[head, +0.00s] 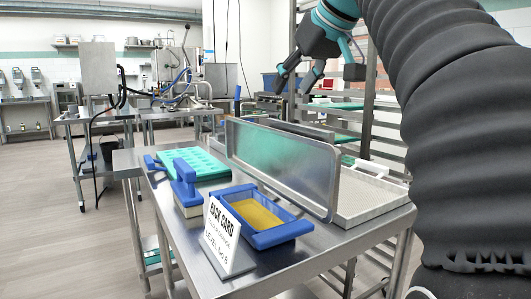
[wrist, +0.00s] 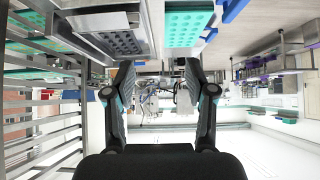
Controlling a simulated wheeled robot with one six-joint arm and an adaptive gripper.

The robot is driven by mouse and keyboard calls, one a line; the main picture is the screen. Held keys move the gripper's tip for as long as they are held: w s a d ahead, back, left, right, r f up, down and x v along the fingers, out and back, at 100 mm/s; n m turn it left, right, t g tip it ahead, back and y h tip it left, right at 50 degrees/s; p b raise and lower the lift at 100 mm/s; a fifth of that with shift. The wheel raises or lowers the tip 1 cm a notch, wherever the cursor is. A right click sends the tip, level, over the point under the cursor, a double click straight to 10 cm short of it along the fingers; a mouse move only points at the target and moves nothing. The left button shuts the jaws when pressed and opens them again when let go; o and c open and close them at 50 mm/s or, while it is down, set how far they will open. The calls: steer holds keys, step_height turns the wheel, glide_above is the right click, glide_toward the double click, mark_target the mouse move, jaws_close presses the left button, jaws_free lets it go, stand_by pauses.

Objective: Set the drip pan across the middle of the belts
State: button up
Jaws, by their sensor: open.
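A shallow metal pan (head: 280,165) with a raised rim, which looks like the drip pan, stands on its long edge on the steel table. My gripper (head: 316,80) is above and behind the pan in the head view, apart from it. In the wrist view my gripper (wrist: 159,82) has its two fingers spread wide with nothing between them. I cannot make out the belts for certain in either view.
On the steel table (head: 290,262) are a teal mould (head: 198,162), a blue-handled tool (head: 186,188), a blue tray (head: 262,215), a rack card (head: 224,240) and a pale tray (head: 368,193). Racks stand behind. Floor at left is clear.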

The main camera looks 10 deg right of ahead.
glide_above(279, 133)
steer(key=f, duration=0.3)
steer(key=w+f+b, duration=0.1)
steer(key=f, duration=0.1)
steer(key=shift+d, duration=0.2)
steer(key=shift+d+x, duration=0.15)
steer(key=shift+x, duration=1.35)
steer(key=shift+d+x, duration=0.1)
steer(key=shift+x, duration=1.4)
steer(key=shift+w+r, duration=0.1)
jaws_close()
